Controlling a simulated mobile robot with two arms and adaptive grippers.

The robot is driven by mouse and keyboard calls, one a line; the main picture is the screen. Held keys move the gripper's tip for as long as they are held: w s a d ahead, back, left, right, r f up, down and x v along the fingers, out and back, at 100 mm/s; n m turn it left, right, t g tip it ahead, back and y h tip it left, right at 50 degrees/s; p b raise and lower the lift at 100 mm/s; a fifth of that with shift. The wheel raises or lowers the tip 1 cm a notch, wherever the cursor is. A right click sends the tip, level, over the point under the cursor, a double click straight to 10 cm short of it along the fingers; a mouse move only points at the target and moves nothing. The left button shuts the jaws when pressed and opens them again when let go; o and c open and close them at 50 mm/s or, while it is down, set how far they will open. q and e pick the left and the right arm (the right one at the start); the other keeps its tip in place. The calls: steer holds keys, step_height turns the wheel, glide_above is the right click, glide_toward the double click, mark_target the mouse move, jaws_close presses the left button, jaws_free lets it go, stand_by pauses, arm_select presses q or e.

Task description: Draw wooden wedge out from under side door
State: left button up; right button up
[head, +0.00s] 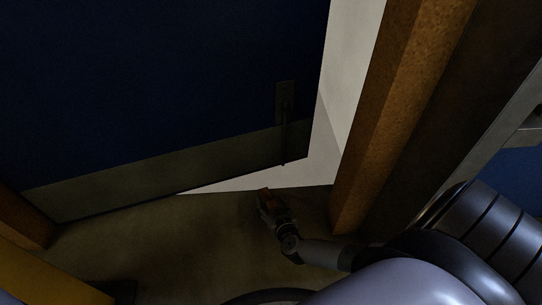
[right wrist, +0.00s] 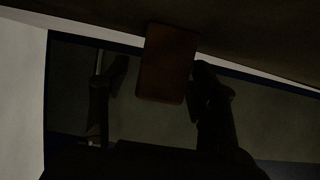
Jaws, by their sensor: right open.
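The wooden wedge (head: 264,192) is a small reddish-brown block near the floor in the head view. It shows as a dark brown block in the right wrist view (right wrist: 166,65). The blue side door (head: 170,70) stands ajar, with a grey kick plate (head: 190,165) along its bottom. In the head view the wedge shows just below the door's lower edge; whether it touches the door I cannot tell. My right gripper (head: 268,205) is open at the wedge, which appears between its fingers (right wrist: 160,82). The right finger looks close to the wedge, with a gap on the left.
The door has a dark handle (head: 285,115). A brown door frame post (head: 385,110) stands right of the opening, close to my right arm. Pale floor (head: 290,177) shows through the gap. A yellow object (head: 50,280) is at the lower left. The brownish floor (head: 170,235) between is clear.

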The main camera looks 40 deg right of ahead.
steer(key=v, duration=0.7)
steer(key=shift+s+a, duration=0.1)
steer(key=shift+s, duration=0.15)
stand_by(0.4)
